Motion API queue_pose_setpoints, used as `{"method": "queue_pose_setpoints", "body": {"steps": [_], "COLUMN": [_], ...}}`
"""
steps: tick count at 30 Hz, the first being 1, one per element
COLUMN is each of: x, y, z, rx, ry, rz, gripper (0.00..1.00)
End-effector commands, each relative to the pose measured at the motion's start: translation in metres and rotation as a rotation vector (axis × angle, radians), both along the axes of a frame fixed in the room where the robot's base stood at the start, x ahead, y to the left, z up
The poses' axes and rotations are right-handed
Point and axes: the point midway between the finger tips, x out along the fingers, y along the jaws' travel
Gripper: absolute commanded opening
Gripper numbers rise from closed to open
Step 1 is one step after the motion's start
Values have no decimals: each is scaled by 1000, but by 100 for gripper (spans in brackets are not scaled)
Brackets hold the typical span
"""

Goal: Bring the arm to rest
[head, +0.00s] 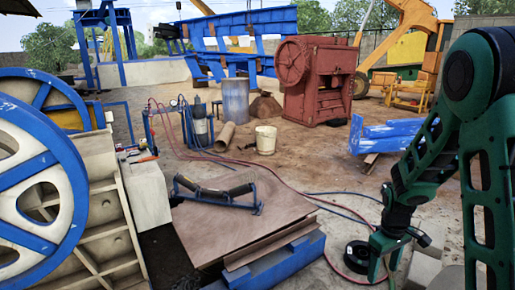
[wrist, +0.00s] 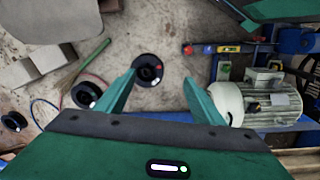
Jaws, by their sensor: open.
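My green arm (head: 430,150) stands at the right of the head view, bent, with its wrist hanging low over the ground. My gripper (wrist: 159,76) shows in the wrist view with two green fingers spread wide apart and nothing between them. It points down at the ground. A black round spool-like part (wrist: 148,70) lies on the ground below, seen beyond the gap between the fingertips. In the head view a black round part (head: 357,255) lies just left of my wrist. The fingers are mostly cut off at the bottom of the head view.
A grey motor (wrist: 270,105) and tools (wrist: 225,48) lie right of the fingers in the wrist view. Other black round parts (wrist: 84,95) lie left. A steel plate (head: 245,225) bearing a roller frame (head: 216,194) stands left of my arm. Hoses (head: 300,190) cross the ground.

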Motion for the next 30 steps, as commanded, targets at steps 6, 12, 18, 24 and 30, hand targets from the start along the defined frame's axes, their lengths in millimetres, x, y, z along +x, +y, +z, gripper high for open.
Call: {"method": "queue_pose_setpoints", "body": {"steps": [6, 12, 18, 24, 30], "x": [-49, -102, -159, -218, -258], "y": [-20, -31, -36, -34, -28], "z": [64, 109, 144, 168, 179], "rx": [11, 21, 35, 49, 60], "ry": [-13, -19, -23, -25, -24], "rz": [-209, -398, -586, -769, -899], "gripper": [62, 62, 62, 62, 62]}}
